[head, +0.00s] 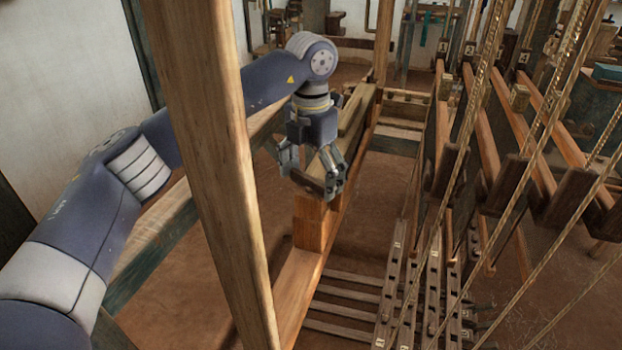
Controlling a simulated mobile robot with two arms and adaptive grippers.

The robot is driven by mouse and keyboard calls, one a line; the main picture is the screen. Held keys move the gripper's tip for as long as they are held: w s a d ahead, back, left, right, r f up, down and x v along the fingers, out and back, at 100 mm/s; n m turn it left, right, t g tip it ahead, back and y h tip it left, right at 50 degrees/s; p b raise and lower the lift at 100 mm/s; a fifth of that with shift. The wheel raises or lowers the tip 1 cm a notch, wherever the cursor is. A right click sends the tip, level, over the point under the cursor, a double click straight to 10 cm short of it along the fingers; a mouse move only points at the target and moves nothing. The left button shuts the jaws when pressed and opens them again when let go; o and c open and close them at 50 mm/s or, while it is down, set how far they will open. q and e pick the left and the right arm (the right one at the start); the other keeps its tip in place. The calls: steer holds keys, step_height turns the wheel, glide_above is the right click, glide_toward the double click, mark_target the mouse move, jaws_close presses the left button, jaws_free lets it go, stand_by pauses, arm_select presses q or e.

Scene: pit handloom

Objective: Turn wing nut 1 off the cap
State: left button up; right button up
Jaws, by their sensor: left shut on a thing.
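My left gripper (311,180) is over the wooden beam in the middle of the head view, its fingers well apart on either side of a short brown wooden piece. This piece looks like the cap (307,181), and the gripper is shut on it. It sits just above a wooden block (310,224) on the beam; I cannot tell whether the two touch. I cannot make out wing nut 1; it is too small or hidden by the fingers. My right gripper is not in view.
A thick upright post (215,150) stands close in front of my left arm. The long beam (305,280) runs below the gripper. Ropes and numbered wooden levers (487,150) crowd the right side. Treadle bars (345,295) lie low beside the beam.

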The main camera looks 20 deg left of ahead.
mark_target(311, 178)
arm_select(q)
steer(key=shift+f+n+b, duration=0.1)
steer(key=shift+n+b, duration=0.35)
steer(key=shift+n, duration=1.75)
steer(key=o, duration=0.9)
step_height(311, 178, up, 12)
steer(key=shift+r, duration=0.1)
